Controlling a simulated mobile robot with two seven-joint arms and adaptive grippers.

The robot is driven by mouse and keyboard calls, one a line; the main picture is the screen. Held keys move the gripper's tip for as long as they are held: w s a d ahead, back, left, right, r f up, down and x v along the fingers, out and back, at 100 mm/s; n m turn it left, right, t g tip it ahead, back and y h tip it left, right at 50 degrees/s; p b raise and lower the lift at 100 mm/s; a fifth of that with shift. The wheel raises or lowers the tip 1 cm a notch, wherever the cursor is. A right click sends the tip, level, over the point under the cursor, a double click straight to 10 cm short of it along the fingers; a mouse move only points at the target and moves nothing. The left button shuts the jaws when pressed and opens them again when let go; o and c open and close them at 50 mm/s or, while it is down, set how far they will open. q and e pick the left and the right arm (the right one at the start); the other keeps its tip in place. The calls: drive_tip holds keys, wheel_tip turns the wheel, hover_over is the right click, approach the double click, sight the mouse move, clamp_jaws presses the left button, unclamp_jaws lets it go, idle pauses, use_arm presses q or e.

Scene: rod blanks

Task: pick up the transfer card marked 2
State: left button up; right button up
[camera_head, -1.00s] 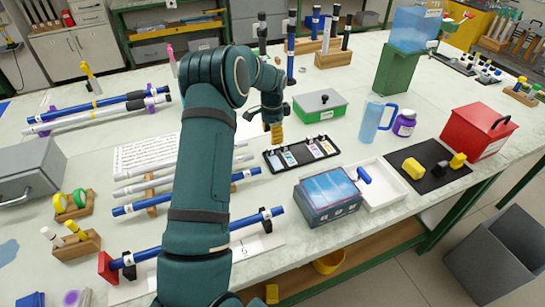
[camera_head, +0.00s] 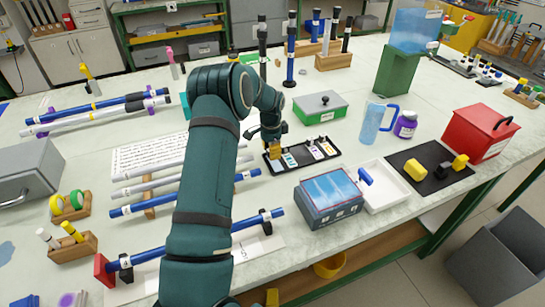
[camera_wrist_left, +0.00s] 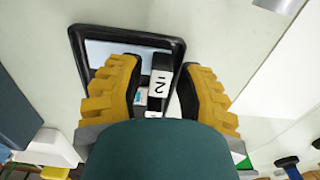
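A black tray (camera_head: 332,148) holds several transfer cards in a row. My left gripper (camera_head: 274,153) is low over the tray's left end in the head view. In the left wrist view, its two yellow fingers (camera_wrist_left: 158,75) are open, one on each side of a black upright piece with a white label marked 2 (camera_wrist_left: 158,84). A gap shows between the left finger and this piece, so it does not look gripped. The card's lower part is partly hidden by the fingers and wrist. My right gripper is in neither view.
A green box (camera_head: 320,108) stands behind the tray. A blue-topped box (camera_head: 330,198) and a white tray (camera_head: 385,197) are in front and to the right. Rods on wooden racks (camera_head: 150,200) lie to the left, beside and behind my left arm.

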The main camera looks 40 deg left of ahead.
use_arm(q)
clamp_jaws()
drive_tip(key=shift+r, duration=0.1)
